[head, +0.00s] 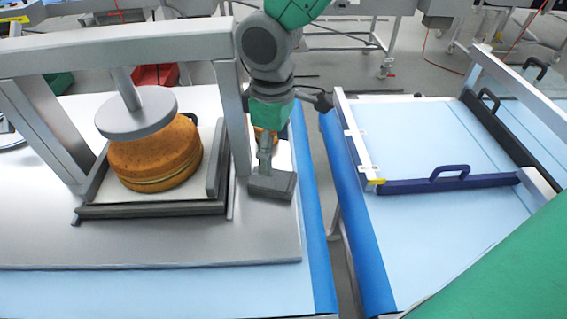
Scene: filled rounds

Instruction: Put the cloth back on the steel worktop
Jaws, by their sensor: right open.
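The steel worktop (130,245) is the grey plate on the left table, under the press. I cannot make out a cloth for sure in the head view; the arm and press hide parts of the worktop. My right gripper (297,145) hangs from above at the worktop's right end, just right of the press post. Its fingers are spread, with one grey fingertip low over the worktop and the other pointing right. Nothing shows between them. My left gripper is not in view.
A brown filled round (155,160) sits under the press plate (136,113), inside the grey press frame (120,48). Another brownish thing (258,135) is partly hidden behind my gripper. A gap separates the left table from the blue right table (430,240), which carries a dark-handled bar (450,183).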

